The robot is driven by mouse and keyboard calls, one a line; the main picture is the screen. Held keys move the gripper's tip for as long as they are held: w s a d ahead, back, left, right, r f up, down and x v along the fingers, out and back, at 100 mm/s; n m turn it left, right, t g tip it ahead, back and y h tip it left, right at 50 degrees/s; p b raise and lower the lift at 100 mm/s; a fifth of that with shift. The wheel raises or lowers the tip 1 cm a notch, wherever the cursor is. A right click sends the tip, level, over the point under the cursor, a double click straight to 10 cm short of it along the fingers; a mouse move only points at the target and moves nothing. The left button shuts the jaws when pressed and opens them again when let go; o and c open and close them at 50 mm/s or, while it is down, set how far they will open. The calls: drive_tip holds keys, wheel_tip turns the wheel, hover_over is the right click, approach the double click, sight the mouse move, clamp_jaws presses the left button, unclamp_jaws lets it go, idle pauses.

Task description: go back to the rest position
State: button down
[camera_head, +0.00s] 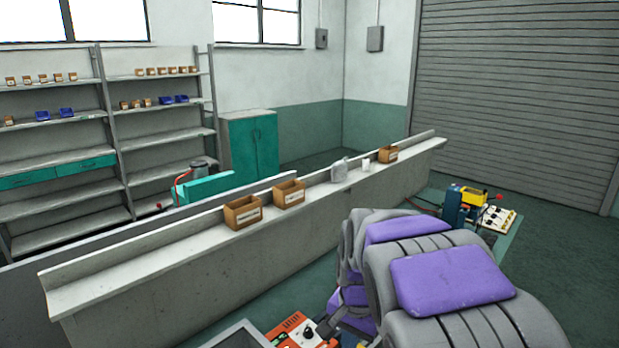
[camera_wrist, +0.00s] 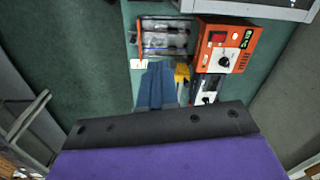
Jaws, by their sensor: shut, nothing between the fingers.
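My gripper (camera_wrist: 158,66) shows in the wrist view as two blue fingers side by side, beyond a dark bar and a purple panel of my own. The fingers are together and I see nothing held between them. They point over the green surface, left of an orange box (camera_wrist: 222,45) with a display and a dark knob. In the head view my arm, grey with purple pads, is folded across the lower right and hides much of the gripper. The orange box (camera_head: 297,328) is partly visible at the bottom edge there.
A long grey ledge (camera_head: 150,265) crosses the head view, with several brown bins (camera_head: 243,212) on it. A clear rack (camera_wrist: 165,38) lies beyond my fingers. Floor at the right is clear.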

drive_tip(key=s+d+n+g, duration=0.1)
drive_tip(key=s+d+n, duration=0.2)
drive_tip(key=s, duration=1.2)
drive_tip(key=s+d+f+n+g, duration=0.1)
drive_tip(key=s+d+n, duration=0.2)
drive_tip(key=s, duration=1.1)
drive_tip(key=shift+s+f, duration=0.2)
drive_tip(key=shift+s, duration=0.15)
drive_tip(key=shift+w+a, duration=0.1)
